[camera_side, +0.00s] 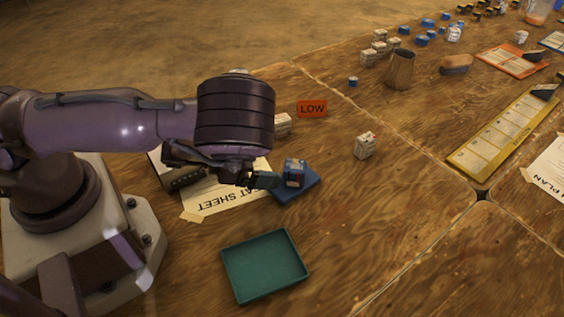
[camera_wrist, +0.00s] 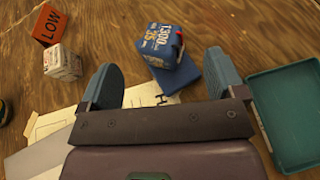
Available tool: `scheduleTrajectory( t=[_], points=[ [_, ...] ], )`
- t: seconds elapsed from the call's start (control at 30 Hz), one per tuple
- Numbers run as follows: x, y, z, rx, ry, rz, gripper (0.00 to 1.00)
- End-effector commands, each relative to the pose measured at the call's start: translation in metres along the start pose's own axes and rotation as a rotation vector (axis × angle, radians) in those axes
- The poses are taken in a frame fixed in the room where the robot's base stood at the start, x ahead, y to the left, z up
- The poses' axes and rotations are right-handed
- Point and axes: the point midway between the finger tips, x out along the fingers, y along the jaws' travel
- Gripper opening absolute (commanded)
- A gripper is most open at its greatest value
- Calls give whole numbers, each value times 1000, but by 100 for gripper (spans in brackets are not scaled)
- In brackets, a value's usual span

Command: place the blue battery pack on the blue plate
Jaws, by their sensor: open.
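The blue battery pack (camera_side: 295,172) stands on the blue plate (camera_side: 301,193) in the side view. In the wrist view the pack (camera_wrist: 162,45), with white lettering on its side, covers much of the plate (camera_wrist: 187,73). My gripper (camera_wrist: 165,82) is open, with its two teal fingers spread apart. The pack lies beyond the fingertips, between their lines, and no finger visibly touches it in the wrist view. In the side view my gripper (camera_side: 262,180) is low, just left of the pack, and my arm hides part of it.
A green tray (camera_side: 264,265) lies in front, clear of the plate. A white pack (camera_side: 365,145) stands to the right, and another (camera_side: 282,125) stands by the orange LOW sign (camera_side: 312,108). A paper sheet (camera_side: 225,200) lies under my gripper. Open table lies right of the plate.

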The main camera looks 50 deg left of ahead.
Motion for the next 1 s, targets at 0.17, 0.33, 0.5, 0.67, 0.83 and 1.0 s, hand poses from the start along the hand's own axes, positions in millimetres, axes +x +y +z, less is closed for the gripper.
scheduleTrajectory(
  t=[0.17,0.33,0.5,0.67,0.83,1.0],
  points=[
    [-8,0,0,-1,0,1,89],
    [-4,7,8,-154,2,66,89],
    [3,24,31,-638,6,244,89],
    [-1,34,59,-1173,-4,401,89],
    [-19,37,96,-1701,-26,529,89],
    [-54,33,139,-2170,-56,640,89]
  ],
)
